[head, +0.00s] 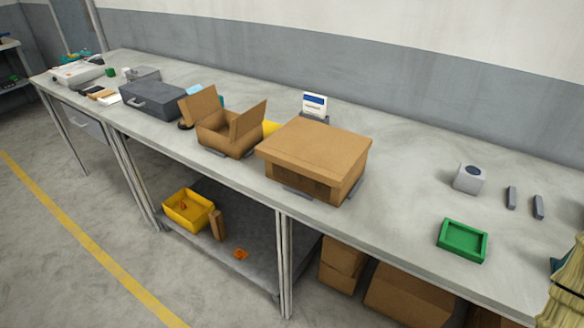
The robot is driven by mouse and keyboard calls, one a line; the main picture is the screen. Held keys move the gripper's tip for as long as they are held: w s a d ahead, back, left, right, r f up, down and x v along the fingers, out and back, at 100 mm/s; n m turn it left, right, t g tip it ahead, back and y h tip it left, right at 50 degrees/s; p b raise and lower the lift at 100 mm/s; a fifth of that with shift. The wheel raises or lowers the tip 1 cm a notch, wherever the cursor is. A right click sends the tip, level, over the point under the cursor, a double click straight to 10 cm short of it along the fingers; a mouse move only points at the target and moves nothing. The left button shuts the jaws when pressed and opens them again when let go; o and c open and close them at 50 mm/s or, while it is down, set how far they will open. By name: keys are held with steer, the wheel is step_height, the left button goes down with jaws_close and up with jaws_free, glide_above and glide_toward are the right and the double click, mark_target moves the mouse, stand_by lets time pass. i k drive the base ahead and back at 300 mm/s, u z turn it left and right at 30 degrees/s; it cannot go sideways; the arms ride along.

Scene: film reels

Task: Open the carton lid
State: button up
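A brown carton (349,181) stands near the middle of the long grey table. Its broad flat lid (317,142) lies down over the top, and a dark opening or window shows low on its front side. A smaller brown carton (225,142) stands just left of it with two flaps raised. My gripper does not show in this view.
The grey table (410,170) also holds a dark grey case (153,98), a small white sign (314,104), a green tray (462,241), a light grey block (469,179) and two small grey bars. The table is clear between the large carton and the green tray.

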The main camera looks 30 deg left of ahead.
mark_target(327, 155)
steer(key=z, duration=1.2)
steer(key=k, duration=0.65)
steer(key=u, duration=1.25)
